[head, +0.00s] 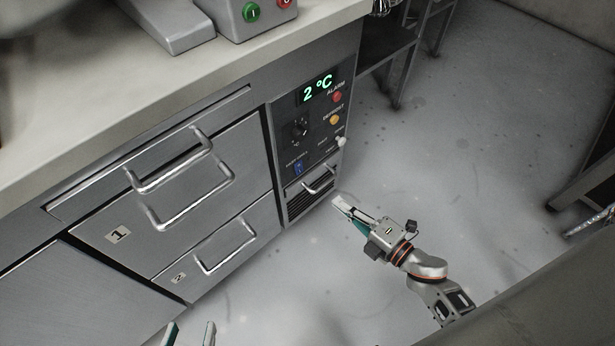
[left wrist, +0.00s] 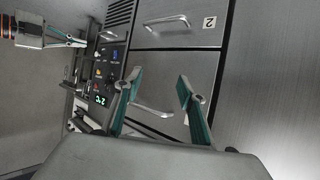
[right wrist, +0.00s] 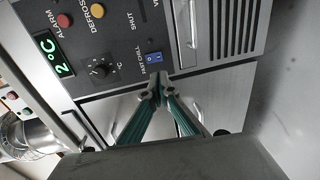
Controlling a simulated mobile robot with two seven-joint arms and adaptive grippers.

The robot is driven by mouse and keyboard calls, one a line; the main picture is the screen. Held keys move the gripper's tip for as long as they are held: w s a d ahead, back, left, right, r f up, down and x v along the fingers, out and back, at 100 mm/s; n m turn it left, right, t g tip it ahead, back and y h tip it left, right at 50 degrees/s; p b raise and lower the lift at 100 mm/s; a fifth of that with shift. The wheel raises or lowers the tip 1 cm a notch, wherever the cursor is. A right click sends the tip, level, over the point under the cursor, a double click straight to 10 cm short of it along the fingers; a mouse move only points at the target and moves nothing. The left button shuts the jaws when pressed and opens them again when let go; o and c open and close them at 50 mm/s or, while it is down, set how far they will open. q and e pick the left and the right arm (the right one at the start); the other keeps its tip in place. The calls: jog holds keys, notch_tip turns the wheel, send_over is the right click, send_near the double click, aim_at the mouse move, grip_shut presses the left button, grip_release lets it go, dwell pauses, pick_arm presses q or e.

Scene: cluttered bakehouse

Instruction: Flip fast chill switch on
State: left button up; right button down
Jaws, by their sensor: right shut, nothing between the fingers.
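The fast chill switch is a small blue rocker (head: 298,168) low on the dark control panel (head: 318,130). It shows larger in the right wrist view (right wrist: 154,58), beside its label; I cannot tell which way it is tipped. My right gripper (head: 340,202) is shut and empty, to the right of and below the panel in the head view. In the right wrist view its fingertips (right wrist: 159,84) meet just below the switch in the picture, apparently apart from it. My left gripper (head: 191,333) is open and empty at the bottom edge; its spread fingers (left wrist: 160,82) face the drawers.
The panel also has a 2 °C display (head: 318,89), a red alarm button (head: 337,97), an orange defrost button (head: 334,119) and a black knob (head: 300,128). Drawer handles (head: 172,167) stick out to the left. Floor (head: 440,150) right of the cabinet is open.

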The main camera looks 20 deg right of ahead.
aim_at(300, 172)
jog(key=b+x, duration=0.1)
jog(key=x, duration=1.1)
jog(key=shift+w+a+f, duration=0.1)
jog(key=shift+w+a, duration=0.1)
jog(key=shift+w, duration=0.15)
pick_arm(q)
jog(key=shift+w+d+r+t, duration=0.3)
jog(key=shift+w+d+r, duration=0.1)
jog(key=shift+d+r, duration=0.15)
pick_arm(e)
jog(key=shift+w, duration=0.1)
pick_arm(q)
jog(key=shift+b, duration=0.3)
pick_arm(e)
jog(key=shift+w, duration=0.1)
jog(key=shift+w+a+f, duration=0.15)
jog(key=shift+w, duration=0.1)
jog(key=shift+s, duration=0.1)
